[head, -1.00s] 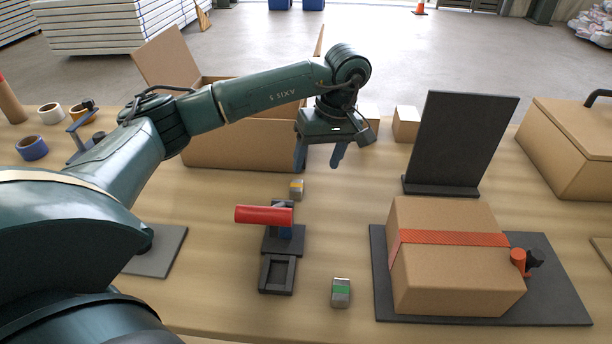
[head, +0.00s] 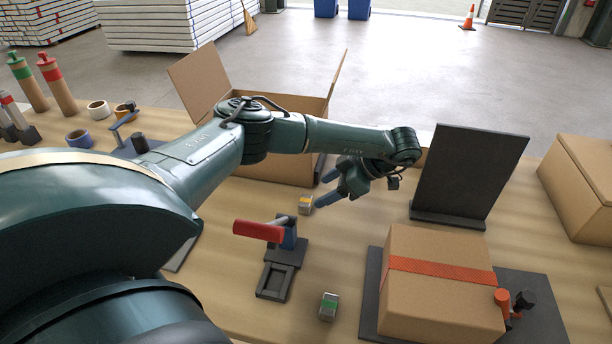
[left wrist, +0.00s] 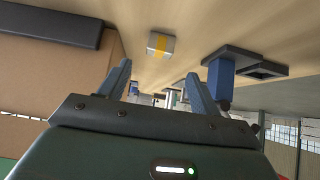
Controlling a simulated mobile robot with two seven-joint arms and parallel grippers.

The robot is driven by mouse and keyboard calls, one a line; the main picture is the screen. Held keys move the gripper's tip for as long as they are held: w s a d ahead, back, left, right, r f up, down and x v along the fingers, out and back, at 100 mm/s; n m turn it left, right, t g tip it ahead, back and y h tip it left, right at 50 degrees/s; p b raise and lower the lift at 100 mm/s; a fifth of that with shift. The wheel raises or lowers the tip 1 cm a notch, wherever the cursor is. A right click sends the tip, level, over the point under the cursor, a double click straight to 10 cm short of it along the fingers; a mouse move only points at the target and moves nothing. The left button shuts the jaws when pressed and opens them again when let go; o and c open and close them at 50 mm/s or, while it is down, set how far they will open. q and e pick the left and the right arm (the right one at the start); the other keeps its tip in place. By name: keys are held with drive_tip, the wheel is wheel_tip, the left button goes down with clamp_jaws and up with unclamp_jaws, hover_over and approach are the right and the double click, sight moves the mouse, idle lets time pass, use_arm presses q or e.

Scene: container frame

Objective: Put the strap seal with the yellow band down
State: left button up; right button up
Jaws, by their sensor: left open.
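The strap seal with the yellow band (head: 305,204) is a small grey block on the wooden table, behind the red-handled tool. It also shows in the left wrist view (left wrist: 161,46), just beyond the fingertips and between their lines. My left gripper (head: 323,190) is open and empty, tilted low over the table with its blue fingers pointing left, close beside the seal. The left wrist view shows both fingers (left wrist: 158,72) apart with nothing between them. Whether a finger touches the seal is unclear. A similar seal with a green band (head: 328,306) lies nearer the front. My right gripper is not in view.
The red-handled tool (head: 258,231) stands just in front of the seal. An open carton (head: 270,167) is behind my arm, and a dark upright panel (head: 466,172) is to the right. A strapped box (head: 440,303) sits front right. Tape rolls (head: 77,138) are at left.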

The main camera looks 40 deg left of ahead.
sight(306, 200)
use_arm(q)
drive_tip(key=shift+b+x, duration=0.45)
drive_tip(key=shift+x, duration=2.7)
drive_tip(key=shift+w, duration=0.2)
drive_tip(key=c, duration=1.1)
